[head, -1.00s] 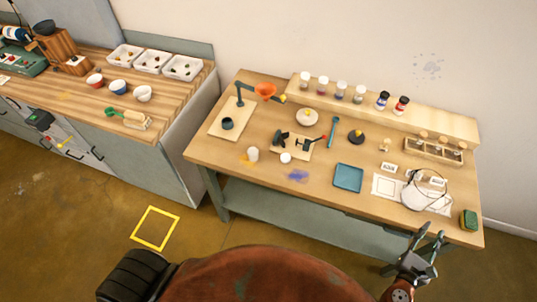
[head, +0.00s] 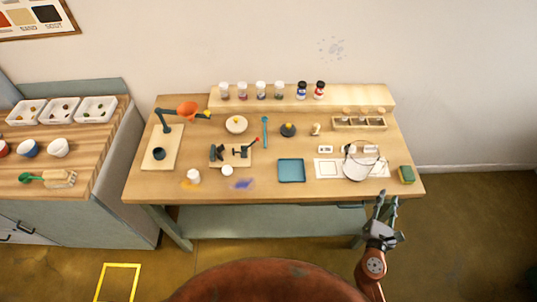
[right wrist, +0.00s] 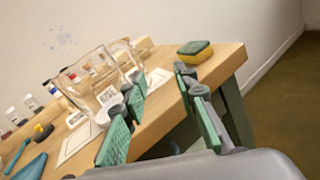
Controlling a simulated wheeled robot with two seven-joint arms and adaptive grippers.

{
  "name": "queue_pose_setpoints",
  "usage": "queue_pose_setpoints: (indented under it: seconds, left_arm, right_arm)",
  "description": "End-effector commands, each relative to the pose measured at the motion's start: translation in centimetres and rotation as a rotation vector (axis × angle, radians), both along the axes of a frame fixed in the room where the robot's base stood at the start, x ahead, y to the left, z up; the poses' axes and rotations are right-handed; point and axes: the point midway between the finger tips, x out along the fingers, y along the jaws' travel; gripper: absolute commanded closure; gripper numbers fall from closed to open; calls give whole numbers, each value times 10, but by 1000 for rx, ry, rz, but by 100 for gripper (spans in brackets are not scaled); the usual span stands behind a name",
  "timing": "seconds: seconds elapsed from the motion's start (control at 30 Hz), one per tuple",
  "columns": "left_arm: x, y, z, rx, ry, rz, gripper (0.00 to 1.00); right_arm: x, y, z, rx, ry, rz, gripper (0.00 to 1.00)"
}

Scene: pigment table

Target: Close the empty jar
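A small pale jar (head: 193,176) stands near the table's front left; I cannot tell whether it is empty. A small white round piece (head: 227,171), perhaps a lid, lies to its right. Several small jars (head: 261,91) stand in a row on the back shelf. A large clear glass vessel (head: 357,167) stands at the right over white cards; it also shows in the right wrist view (right wrist: 92,88). My right gripper (head: 386,196) is open and empty by the table's front right edge, apart from the glass. My left gripper is not in view.
A green-yellow sponge (head: 407,174) lies at the table's right edge. A blue tray (head: 291,170) lies mid-table. A wooden rack (head: 360,123) sits at the back right.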

Motion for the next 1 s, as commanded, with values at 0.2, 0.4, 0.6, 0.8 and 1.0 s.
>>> queue_pose_setpoints:
  seconds: [0.2, 0.4, 0.6, 0.8, 1.0]
  left_arm:
    - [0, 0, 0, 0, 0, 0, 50]
    - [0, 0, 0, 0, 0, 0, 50]
    - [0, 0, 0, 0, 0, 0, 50]
    - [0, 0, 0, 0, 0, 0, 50]
    - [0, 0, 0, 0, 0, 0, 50]
  right_arm:
    - [-78, -71, -38, 848, -183, -416, 73]
    - [-139, -68, -98, 1405, -275, -771, 73]
    - [-180, -38, -143, 1722, -301, -1047, 73]
    - [-211, 1, -189, 1940, -292, -1318, 73]
    - [-231, 37, -260, 2051, -261, -1548, 73]
